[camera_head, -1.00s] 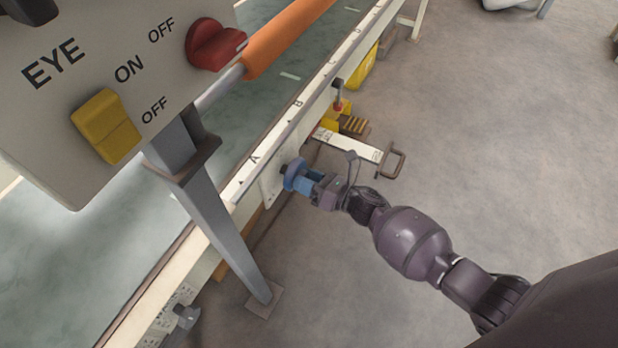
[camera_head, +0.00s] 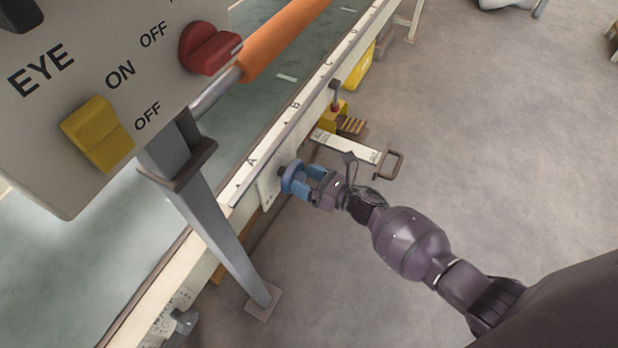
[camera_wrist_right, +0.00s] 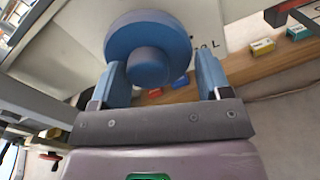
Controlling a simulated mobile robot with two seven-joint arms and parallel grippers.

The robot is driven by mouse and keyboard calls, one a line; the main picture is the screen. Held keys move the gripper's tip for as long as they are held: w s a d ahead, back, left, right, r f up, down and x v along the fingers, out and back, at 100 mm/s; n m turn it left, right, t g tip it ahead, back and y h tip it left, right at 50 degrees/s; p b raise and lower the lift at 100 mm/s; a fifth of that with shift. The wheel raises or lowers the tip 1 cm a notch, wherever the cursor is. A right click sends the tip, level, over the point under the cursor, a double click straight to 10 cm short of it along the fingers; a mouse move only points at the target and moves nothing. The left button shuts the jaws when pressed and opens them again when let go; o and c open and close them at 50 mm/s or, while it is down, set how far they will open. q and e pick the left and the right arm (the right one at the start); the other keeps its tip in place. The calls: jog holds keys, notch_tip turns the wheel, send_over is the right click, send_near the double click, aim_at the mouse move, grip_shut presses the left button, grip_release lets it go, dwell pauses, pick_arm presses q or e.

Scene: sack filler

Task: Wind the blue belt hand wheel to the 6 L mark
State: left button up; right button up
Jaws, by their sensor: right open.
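The blue belt hand wheel (camera_head: 290,177) sits on a white plate on the side of the conveyor frame. In the right wrist view the wheel (camera_wrist_right: 147,28) shows as a round disc with a smaller round hub facing me. My right gripper (camera_head: 309,181) is at the wheel, with its two blue fingers apart. In the right wrist view the fingers (camera_wrist_right: 162,80) stand on either side of the hub; I cannot tell whether they touch the wheel. Lettering ending in "L" shows right of the wheel, partly hidden, so the setting is unreadable. My left gripper is not seen.
A control panel (camera_head: 60,150) with a yellow and a red switch fills the upper left. A grey post (camera_head: 215,225) stands left of the wheel. A white bar with a handle (camera_head: 388,163) juts out beyond my gripper. Open floor (camera_head: 500,150) lies to the right.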

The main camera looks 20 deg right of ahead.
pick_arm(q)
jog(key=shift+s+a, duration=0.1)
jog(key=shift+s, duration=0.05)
pick_arm(e)
jog(key=shift+w+a+r, duration=0.25)
jog(key=shift+a+r, duration=0.4)
jog(key=shift+a, duration=0.25)
jog(key=shift+y, duration=0.3)
jog(key=shift+f+v, duration=0.15)
jog(key=shift+v, duration=1.05)
jog(key=shift+f+v, duration=0.1)
jog(key=shift+v, duration=1.05)
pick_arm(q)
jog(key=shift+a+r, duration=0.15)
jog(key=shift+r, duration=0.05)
pick_arm(e)
jog(key=v, duration=0.3)
jog(key=shift+s+d, duration=0.2)
jog(key=shift+s, duration=0.1)
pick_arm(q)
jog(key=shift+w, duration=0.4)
